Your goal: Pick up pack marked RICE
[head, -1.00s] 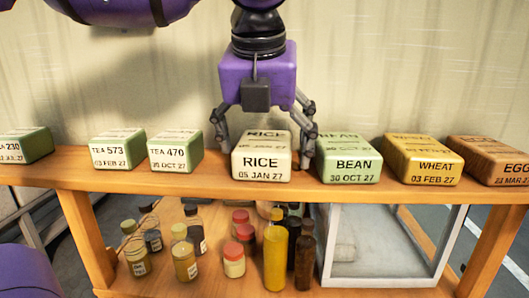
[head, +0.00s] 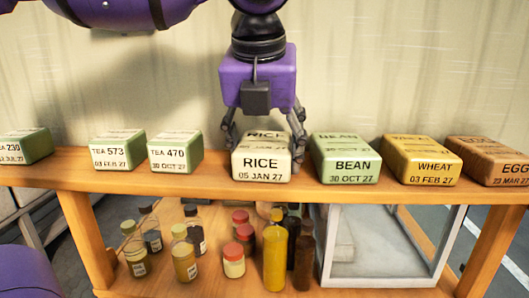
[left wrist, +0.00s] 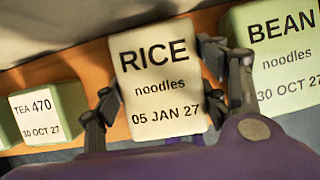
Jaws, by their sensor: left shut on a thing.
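The cream pack marked RICE, dated 05 JAN 27 (head: 262,164), stands on the wooden shelf between the TEA 470 and BEAN packs. My left gripper (head: 264,138) reaches down over it from above, with one finger at each side. In the left wrist view the RICE pack (left wrist: 160,85) sits between the two fingers (left wrist: 165,92), and its top also reads "noodles". The gripper is shut on the pack. The pack appears to rest on the shelf; its underside is hidden. My right gripper is not in view.
The BEAN pack (head: 347,162) stands close on the right, with WHEAT (head: 425,164) and EGG (head: 492,162) beyond. TEA 470 (head: 175,154) and TEA 573 (head: 117,152) stand left. Bottles and jars (head: 275,255) are below the wooden shelf (head: 230,191).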

